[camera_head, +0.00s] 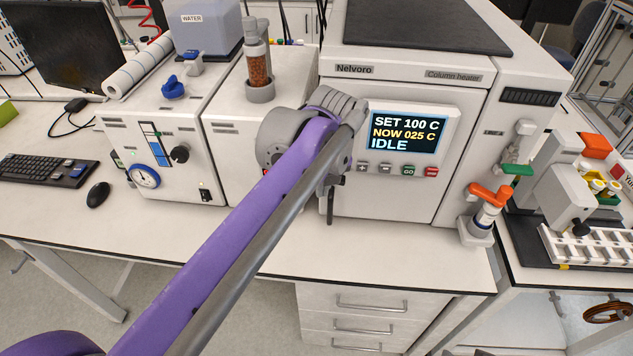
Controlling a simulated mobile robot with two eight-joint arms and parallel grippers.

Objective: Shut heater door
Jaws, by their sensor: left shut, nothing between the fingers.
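The column heater (400,50) is a white box with a dark top mat at the back centre. Its white front door (400,205) carries a display reading SET 100 C, NOW 025 C, IDLE. The door looks flush or nearly flush with the housing; I cannot tell whether it is latched. My purple left arm crosses from the lower left. My left gripper (332,190) is at the left part of the door, shut and empty, partly hidden behind my wrist. I cannot tell whether it touches the door. My right gripper is out of view.
Left of the heater stand a white unit with a gauge (144,176) and a water container (207,28). A vial holder with an orange-capped valve (488,198) is at the heater's right front. The bench front (390,255) below the heater is clear.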

